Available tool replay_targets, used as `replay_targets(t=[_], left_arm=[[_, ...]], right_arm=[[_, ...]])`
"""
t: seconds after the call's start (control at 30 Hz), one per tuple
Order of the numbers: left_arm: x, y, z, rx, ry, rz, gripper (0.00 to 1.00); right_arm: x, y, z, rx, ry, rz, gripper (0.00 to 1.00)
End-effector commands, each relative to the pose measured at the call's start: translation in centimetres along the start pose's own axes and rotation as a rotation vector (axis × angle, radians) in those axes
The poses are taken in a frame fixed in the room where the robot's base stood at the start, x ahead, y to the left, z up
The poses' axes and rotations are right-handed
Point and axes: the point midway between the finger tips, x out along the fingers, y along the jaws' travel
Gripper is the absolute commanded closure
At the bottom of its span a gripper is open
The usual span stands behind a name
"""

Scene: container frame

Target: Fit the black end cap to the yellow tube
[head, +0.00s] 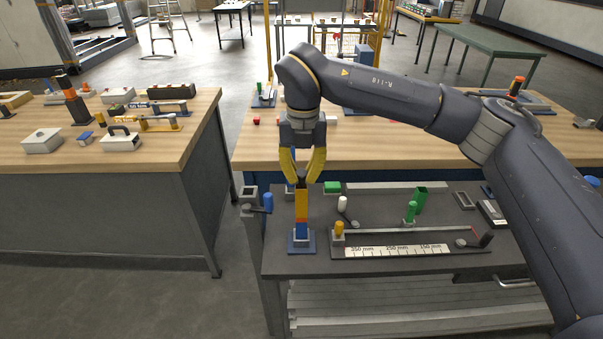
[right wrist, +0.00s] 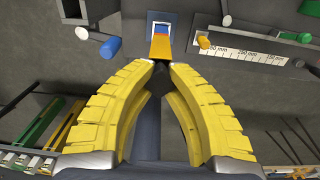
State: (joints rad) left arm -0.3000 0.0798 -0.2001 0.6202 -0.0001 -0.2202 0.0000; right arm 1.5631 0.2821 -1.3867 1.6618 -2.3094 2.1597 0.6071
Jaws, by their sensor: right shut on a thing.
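The yellow tube (head: 302,203) stands upright in a blue base (head: 301,243) near the left edge of the dark bench, with an orange band low on it. In the right wrist view the tube (right wrist: 160,47) lies straight beyond the fingertips. My right gripper (head: 301,174) points down above the tube, its yellow fingers shut on the black end cap (right wrist: 158,80). The cap (head: 301,182) appears in line with the tube's top and against it; I cannot tell whether it is seated. The fingers hide part of the cap. My left gripper is not in view.
A blue-ended lever (head: 267,203) is left of the tube. A white-topped post (head: 343,203) and a ruler fixture (head: 400,250) with a yellow peg (head: 339,228) stand to the right. A wooden bench (head: 420,150) lies behind; another (head: 110,155) is at left.

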Motion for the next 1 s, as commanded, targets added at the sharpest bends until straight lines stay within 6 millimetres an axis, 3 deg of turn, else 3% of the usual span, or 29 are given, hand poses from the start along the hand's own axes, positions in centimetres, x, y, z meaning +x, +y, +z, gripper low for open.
replay_targets(t=[1.0], left_arm=[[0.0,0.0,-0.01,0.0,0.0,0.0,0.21]], right_arm=[[0.64,-0.01,-0.02,0.0,0.001,-0.001,1.0]])
